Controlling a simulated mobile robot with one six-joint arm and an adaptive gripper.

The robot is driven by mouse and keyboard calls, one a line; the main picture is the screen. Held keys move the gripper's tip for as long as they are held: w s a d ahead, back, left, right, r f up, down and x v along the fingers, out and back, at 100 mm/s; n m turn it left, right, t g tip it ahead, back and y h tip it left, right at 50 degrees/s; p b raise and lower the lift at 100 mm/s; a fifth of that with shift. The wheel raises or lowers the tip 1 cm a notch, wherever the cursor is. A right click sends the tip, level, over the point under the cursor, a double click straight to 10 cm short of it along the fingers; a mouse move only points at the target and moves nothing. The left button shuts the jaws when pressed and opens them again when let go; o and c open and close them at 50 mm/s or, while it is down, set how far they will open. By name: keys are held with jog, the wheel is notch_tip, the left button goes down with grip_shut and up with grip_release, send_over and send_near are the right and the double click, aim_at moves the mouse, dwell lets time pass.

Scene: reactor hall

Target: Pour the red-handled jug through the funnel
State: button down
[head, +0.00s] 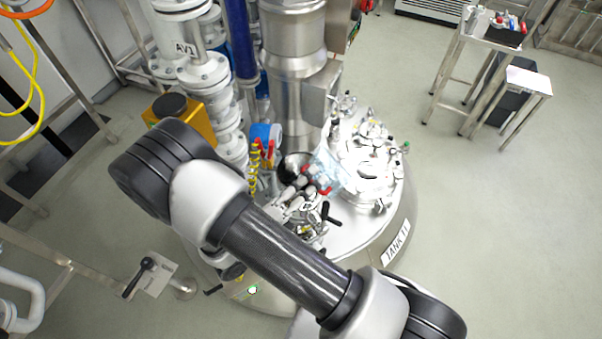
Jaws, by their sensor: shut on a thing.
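The clear, pale-blue jug (332,170) is over the tank top, right of the funnel, and looks tilted. Red parts of its handle (325,191) show at its lower side. My gripper (305,187) is shut on the jug at the handle; its fingers are small and partly hidden. The funnel (291,164) looks like a dark, shiny round bowl, just left of the jug and behind my gripper. The jug's rim and the funnel's mouth are close together; I cannot tell whether they touch or whether liquid is flowing.
The tank (385,228), labelled TANK 11, has a clamped round lid (370,165) right of the jug. Valve pipes (205,75) and a thick steel column (293,45) rise behind. A steel cart (480,42) stands far right.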

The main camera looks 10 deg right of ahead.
aim_at(330, 196)
jog(key=m, duration=0.1)
jog(key=m+g, duration=0.1)
jog(key=r+m, duration=0.1)
jog(key=shift+s+d+g+p, duration=0.25)
jog(key=shift+s+g+p, duration=0.05)
jog(key=shift+s+p, duration=0.1)
jog(key=shift+s+d+f+m+g+b, duration=0.15)
jog(key=shift+f+m+g+b, duration=0.4)
jog(key=shift+m, duration=0.55)
jog(key=shift+s+d+f+m, duration=0.1)
jog(key=shift+s+f+m, duration=0.05)
jog(key=shift+m, duration=0.55)
jog(key=shift+s+d+r+m+g+p, duration=0.1)
jog(key=shift+s+r+m+g+p, duration=0.1)
jog(key=shift+m+g+p, duration=0.4)
jog(key=s+m, duration=0.1)
jog(key=s+d+f+m, duration=0.1)
jog(key=m, duration=0.1)
jog(key=shift+s+d+f+m+g+b, duration=0.1)
jog(key=shift+s+d+m+g+b, duration=0.1)
jog(key=shift+d+m+g+b, duration=0.15)
jog(key=shift+s+d+f+m+g+y+b, duration=0.1)
jog(key=shift+s+d+f+m+y, duration=0.25)
jog(key=shift+m, duration=0.4)
jog(key=shift+s+d+f+m+g+y+b, duration=0.1)
jog(key=shift+s+f+m+y+b, duration=0.1)
jog(key=shift+s+m, duration=0.4)
jog(key=shift+s+d+f+m+g+y+b, duration=0.1)
jog(key=shift+s+d+f+m+y, duration=0.15)
jog(key=shift+m, duration=0.65)
